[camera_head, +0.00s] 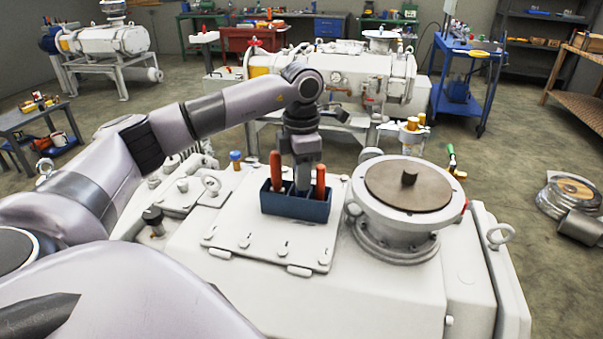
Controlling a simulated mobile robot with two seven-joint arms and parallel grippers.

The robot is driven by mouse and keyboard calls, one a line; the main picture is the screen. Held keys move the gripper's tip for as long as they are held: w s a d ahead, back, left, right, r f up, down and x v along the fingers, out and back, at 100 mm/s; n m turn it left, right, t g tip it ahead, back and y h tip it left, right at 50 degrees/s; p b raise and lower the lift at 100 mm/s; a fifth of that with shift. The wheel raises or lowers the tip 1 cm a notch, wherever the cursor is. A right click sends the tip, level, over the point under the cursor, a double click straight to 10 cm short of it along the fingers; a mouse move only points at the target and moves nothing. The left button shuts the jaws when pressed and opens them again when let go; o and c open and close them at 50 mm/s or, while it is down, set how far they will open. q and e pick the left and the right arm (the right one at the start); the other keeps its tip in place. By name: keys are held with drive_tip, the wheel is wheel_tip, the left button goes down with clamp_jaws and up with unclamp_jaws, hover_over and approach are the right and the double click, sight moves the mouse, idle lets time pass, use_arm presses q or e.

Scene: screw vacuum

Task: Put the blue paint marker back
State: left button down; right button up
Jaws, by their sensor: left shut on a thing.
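My left gripper (303,186) points straight down over the dark blue holder (296,207), which stands on the white machine's flat cover. Its fingertips are low, at the holder's middle slots, between two upright red-orange pieces (276,172) and (320,181). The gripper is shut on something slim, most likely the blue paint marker. The marker itself is hidden by the fingers and the holder's front wall, so I cannot tell how deep it sits. My right gripper is out of view.
A round flange with a brown disc (408,184) stands close right of the holder. Lifting eyes and bolts stick up from the white machine (270,238). A blue-topped fitting (235,158) is left of the holder. A blue trolley (465,80) stands behind right.

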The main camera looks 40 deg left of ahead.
use_arm(q)
drive_tip(key=c, duration=1.1)
unclamp_jaws()
drive_tip(key=shift+f, duration=0.15)
drive_tip(key=shift+o, duration=0.2)
wheel_tip(320, 180, up, 12)
drive_tip(key=shift+r, duration=0.2)
